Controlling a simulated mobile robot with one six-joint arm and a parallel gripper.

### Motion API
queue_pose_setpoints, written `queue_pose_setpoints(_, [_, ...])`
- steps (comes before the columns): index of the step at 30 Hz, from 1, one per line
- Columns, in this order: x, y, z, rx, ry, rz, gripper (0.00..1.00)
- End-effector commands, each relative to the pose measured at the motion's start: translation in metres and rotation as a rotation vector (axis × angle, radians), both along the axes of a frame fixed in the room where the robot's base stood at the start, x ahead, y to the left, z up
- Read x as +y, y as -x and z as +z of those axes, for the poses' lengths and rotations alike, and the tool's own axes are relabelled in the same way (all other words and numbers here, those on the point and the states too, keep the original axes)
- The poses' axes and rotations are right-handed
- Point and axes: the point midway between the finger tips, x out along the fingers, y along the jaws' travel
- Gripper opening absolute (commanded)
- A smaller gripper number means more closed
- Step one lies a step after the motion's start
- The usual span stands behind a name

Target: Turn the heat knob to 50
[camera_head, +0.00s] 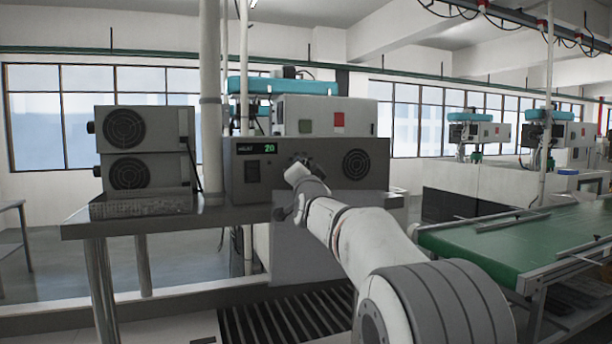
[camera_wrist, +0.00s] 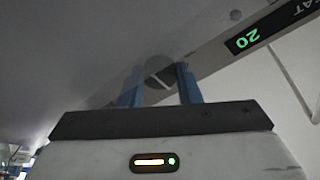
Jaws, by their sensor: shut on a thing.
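The ultrasonic tank's dark grey control box (camera_head: 255,190) stands on the metal table. Its green display (camera_head: 262,148) labelled HEAT reads 20, and the same display shows tilted in the wrist view (camera_wrist: 249,41). The heat knob (camera_wrist: 160,78) is a dark round knob with a pale line across its face, in the upper middle of the wrist view. My gripper (camera_wrist: 160,85) has its two blue fingers on either side of the knob and is shut on it. In the head view my arm hides the knob and most of my gripper.
A pale vertical pipe (camera_head: 210,100) rises beside the control box. A green conveyor (camera_head: 530,240) lies to the right.

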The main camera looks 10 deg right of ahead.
Motion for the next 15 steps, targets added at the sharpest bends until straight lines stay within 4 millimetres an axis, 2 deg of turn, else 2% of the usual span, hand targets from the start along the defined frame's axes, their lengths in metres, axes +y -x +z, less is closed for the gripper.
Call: queue_pose_setpoints(15, [0.0008, 0.0, 0.0006, 0.018, -0.089, 0.0, 0.08])
